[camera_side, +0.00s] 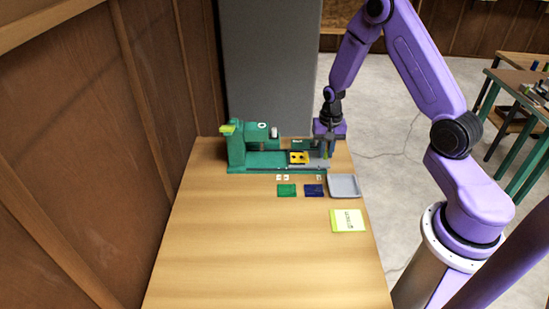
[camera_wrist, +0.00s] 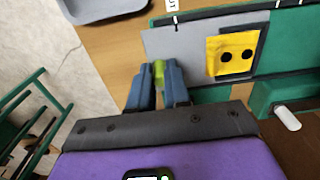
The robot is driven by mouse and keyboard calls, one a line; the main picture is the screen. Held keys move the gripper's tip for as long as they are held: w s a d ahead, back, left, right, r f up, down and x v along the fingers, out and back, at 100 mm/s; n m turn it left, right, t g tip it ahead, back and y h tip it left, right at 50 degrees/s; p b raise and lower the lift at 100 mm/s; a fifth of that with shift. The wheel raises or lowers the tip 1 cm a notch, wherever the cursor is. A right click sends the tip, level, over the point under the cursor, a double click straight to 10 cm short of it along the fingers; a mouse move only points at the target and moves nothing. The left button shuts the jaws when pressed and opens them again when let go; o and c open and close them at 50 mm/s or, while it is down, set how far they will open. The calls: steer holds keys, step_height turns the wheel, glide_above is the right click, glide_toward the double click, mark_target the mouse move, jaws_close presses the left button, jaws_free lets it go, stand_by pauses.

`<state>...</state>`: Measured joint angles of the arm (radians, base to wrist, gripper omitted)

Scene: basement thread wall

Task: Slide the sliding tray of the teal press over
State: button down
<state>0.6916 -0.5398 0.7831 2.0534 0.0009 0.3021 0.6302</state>
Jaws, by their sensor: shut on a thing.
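The teal press (camera_side: 262,160) stands at the back of the wooden table, its long bed running left to right. Its grey sliding tray (camera_side: 318,164) is at the right end of the bed and also shows in the wrist view (camera_wrist: 185,42). A yellow block (camera_side: 299,157) with two dark holes sits on the tray; it is clear in the wrist view (camera_wrist: 232,53). My gripper (camera_side: 326,152) is at the tray's right end. In the wrist view, its blue fingers (camera_wrist: 158,86) are shut on a lime-green handle (camera_wrist: 159,71). The handle's lower part is hidden.
A green card (camera_side: 287,190), a blue card (camera_side: 313,190) and a grey dish (camera_side: 344,187) lie in front of the press. A yellow-green note (camera_side: 348,221) lies nearer. The front of the table (camera_side: 260,260) is clear. A brown wall rises at the left.

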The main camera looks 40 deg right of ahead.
steer(key=c, duration=1.1)
jaws_free()
steer(key=shift+d, duration=0.1)
steer(key=shift+r, duration=3)
step_height(320, 180, up, 4)
